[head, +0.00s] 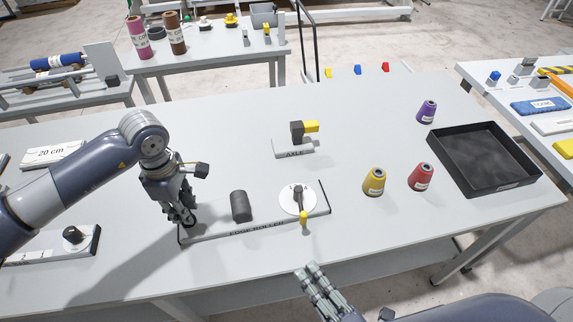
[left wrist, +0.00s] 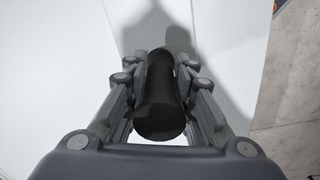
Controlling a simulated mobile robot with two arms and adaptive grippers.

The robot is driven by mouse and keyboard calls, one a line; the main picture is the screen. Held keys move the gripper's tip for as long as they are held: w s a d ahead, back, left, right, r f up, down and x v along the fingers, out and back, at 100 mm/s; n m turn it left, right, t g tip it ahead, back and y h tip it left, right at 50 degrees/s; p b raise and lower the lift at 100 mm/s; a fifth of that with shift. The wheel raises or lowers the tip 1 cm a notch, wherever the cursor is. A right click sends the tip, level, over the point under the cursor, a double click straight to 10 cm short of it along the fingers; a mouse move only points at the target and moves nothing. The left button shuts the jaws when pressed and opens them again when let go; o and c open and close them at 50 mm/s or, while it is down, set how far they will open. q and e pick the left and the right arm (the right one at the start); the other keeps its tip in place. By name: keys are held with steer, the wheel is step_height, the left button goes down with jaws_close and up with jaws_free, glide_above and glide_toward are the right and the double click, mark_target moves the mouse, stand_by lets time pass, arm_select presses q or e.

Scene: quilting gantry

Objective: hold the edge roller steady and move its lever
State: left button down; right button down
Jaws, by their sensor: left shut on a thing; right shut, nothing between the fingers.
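The edge roller (head: 262,223) is a long pale base on the table, labelled on its front edge, with a dark upright cylinder (head: 240,207) near its middle. Its lever (head: 299,197) is a grey arm with a yellow tip (head: 303,218), on a white round dial towards the right end. My left gripper (head: 187,219) is at the base's left end, shut on a black handle (left wrist: 160,95), which the left wrist view shows between the fingers. My right gripper (head: 313,281) is shut and empty, in front of the table's near edge, below the lever and apart from it.
To the right are a yellow cone (head: 374,182), a red cone (head: 421,177), a purple cone (head: 427,111) and a black tray (head: 533,187). Another fixture with a black knob (head: 72,235) is at left.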

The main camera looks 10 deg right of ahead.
arm_select(q)
steer(key=shift+s+f, duration=0.2)
steer(key=shift+f, duration=0.1)
steer(key=c, duration=1.4)
jaws_free()
steer(key=shift+o, duration=0.6)
steer(key=shift+w, duration=0.25)
steer(key=shift+r, duration=0.1)
